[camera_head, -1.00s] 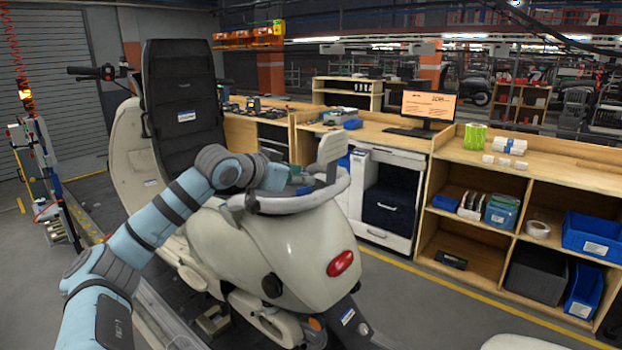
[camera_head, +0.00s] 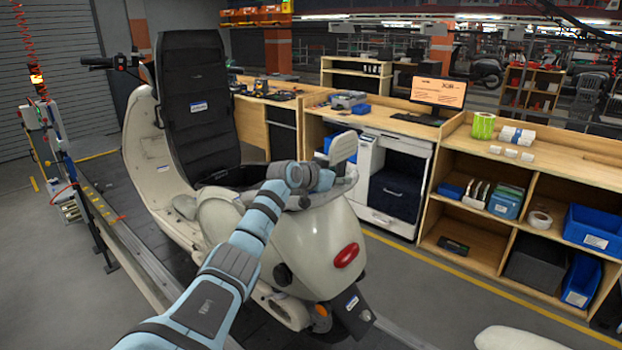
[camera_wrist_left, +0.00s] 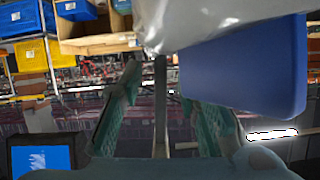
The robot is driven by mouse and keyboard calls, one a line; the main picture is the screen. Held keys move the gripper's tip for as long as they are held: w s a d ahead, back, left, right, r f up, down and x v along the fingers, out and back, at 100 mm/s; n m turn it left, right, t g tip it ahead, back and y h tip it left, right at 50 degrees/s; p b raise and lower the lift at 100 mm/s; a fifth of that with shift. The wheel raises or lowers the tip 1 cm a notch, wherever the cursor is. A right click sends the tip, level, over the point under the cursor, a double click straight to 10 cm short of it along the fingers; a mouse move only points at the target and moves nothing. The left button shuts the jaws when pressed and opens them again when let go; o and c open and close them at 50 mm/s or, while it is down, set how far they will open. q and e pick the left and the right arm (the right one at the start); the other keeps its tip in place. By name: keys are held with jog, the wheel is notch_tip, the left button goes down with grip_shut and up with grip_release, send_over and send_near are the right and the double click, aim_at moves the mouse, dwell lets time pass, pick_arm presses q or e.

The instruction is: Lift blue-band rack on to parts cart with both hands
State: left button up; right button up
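My left gripper (camera_head: 324,181) is at the rear of the cream scooter, by its grey rail, mostly hidden in the head view by my own wrist. In the left wrist view its two green fingers (camera_wrist_left: 160,110) stand apart, with a thin upright bar showing between them; I cannot tell whether that bar is near or far. A large blue shape (camera_wrist_left: 250,65) and a pale grey shape fill the upper right there; I cannot tell what they belong to. I cannot make out the blue-band rack or the parts cart for sure. My right gripper is not in view.
The cream scooter (camera_head: 300,245) with a black seat (camera_head: 197,105) stands on the slat conveyor. Wooden shelving (camera_head: 485,175) with blue bins (camera_head: 592,228) lines the right side. A pale rounded thing (camera_head: 510,339) shows at the bottom edge. Floor at the left is open.

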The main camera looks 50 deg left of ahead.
pick_arm(q)
jog(key=shift+s+r, duration=0.1)
jog(key=shift+s, duration=0.1)
jog(key=shift+w, duration=0.15)
grip_shut()
jog(key=shift+a, duration=0.1)
jog(key=shift+r, duration=0.1)
